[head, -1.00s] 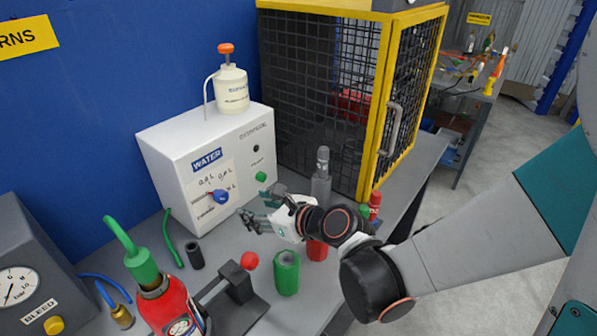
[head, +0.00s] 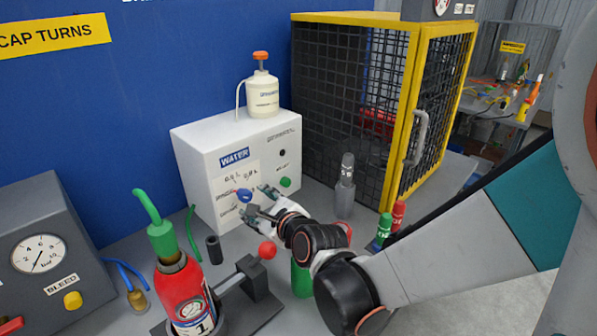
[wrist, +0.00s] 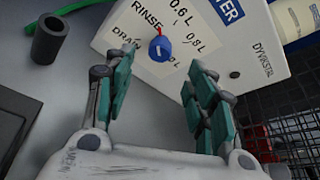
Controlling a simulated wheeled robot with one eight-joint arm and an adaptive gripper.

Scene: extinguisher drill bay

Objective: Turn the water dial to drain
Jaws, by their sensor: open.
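The water dial is a blue knob (head: 244,195) on the front of a white box (head: 208,165) under the "WATER" label. In the wrist view the knob (wrist: 161,48) has a red mark at its upper edge, toward the space between "RINSE" and "0.6 L". The word starting "DRA" (wrist: 122,35) is printed left of the knob and is partly hidden by a finger. My gripper (head: 256,203) is open in front of the panel. In the wrist view, the knob lies between the fingertips of my gripper (wrist: 163,60), toward their far ends; contact cannot be told.
A green button (head: 285,182) is right of the dial. A cream pump bottle (head: 262,97) stands on the box. A red extinguisher (head: 184,295), a black cylinder (head: 214,250) and a red-balled lever (head: 267,250) stand in front. A yellow-framed cage (head: 398,120) is at right.

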